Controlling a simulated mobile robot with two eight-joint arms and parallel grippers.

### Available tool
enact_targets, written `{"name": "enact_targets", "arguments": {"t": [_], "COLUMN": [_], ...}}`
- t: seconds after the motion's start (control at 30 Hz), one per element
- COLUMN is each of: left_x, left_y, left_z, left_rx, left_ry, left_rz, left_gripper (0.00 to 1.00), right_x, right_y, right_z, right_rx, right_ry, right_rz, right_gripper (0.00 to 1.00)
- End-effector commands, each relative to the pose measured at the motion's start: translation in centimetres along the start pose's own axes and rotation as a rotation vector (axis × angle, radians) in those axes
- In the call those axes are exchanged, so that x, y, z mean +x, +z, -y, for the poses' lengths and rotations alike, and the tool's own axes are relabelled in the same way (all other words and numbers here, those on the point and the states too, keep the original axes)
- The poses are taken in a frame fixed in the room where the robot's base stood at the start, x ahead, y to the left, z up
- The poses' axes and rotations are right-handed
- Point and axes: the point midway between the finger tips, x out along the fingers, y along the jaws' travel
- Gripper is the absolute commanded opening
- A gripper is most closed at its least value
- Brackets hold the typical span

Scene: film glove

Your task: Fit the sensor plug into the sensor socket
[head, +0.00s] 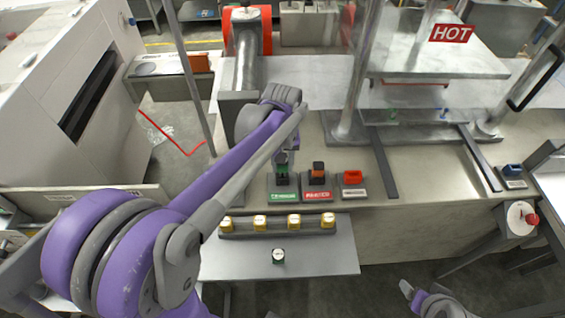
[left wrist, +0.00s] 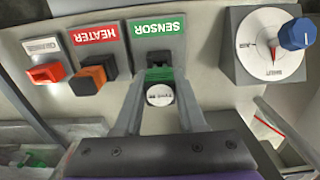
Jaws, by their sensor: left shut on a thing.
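The sensor socket (head: 283,188), a dark grey block with a green label, stands at the left end of a row on the bench. It also shows in the left wrist view (left wrist: 158,35), its label upside down. My left gripper (head: 284,163) reaches down over it and is shut on the sensor plug (left wrist: 160,93), green with a round white face. The plug is between the fingers (left wrist: 160,105), in line with the dark socket opening. I cannot tell how far it is inserted. My right gripper (head: 436,302) is partly in view at the bottom, its jaws unclear.
The heater socket (head: 317,186) with an orange plug and a third socket (head: 352,187) with a red plug stand to the right. A dial with a blue knob (left wrist: 298,33) is close by.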

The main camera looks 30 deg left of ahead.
Motion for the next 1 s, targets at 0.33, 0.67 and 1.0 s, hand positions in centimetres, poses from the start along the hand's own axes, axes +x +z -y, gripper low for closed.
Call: {"name": "enact_targets", "arguments": {"t": [0.33, 0.67, 1.0], "left_x": [1.0, 1.8, 2.6], "left_y": [0.0, 0.0, 0.0], "left_z": [0.0, 0.0, 0.0], "left_rx": [0.000, 0.000, 0.000], "left_ry": [0.000, 0.000, 0.000], "left_rz": [0.000, 0.000, 0.000], "left_gripper": [0.00, 0.00, 0.00], "right_x": [0.6, 1.1, 1.6], "right_y": [0.6, 1.1, 1.6], "right_z": [0.0, 0.0, 0.0], "right_rx": [0.000, 0.000, 0.000], "right_ry": [0.000, 0.000, 0.000], "right_rz": [0.005, 0.010, 0.014], "right_gripper": [0.76, 0.76, 0.76]}}
